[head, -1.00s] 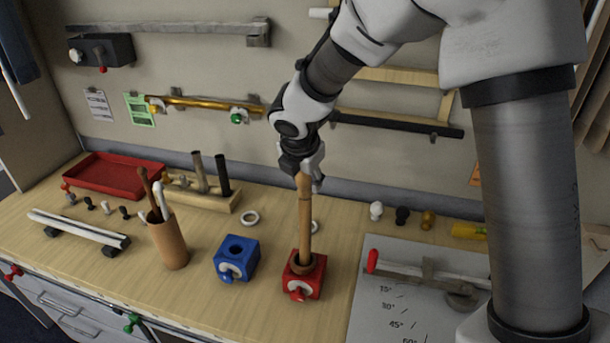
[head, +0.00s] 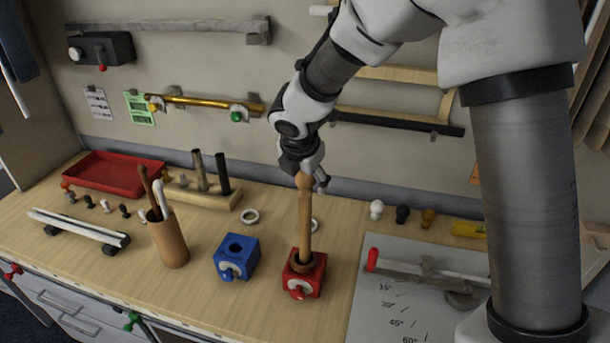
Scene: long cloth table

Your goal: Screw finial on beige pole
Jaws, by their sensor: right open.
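The beige pole (head: 304,228) stands upright in the red clamp block (head: 304,275) near the front of the table. A wooden finial (head: 303,181) of similar colour sits at the pole's top, in line with it; whether it is threaded on cannot be told. My right gripper (head: 309,176) is open around the finial's top, pointing down, and partly hides it. My left gripper is not in view.
A blue clamp block (head: 236,260) stands left of the red one, and a brown cup (head: 168,243) with sticks further left. White, black and brown finials (head: 402,215) stand at right. A grey angle board (head: 395,315) lies at front right.

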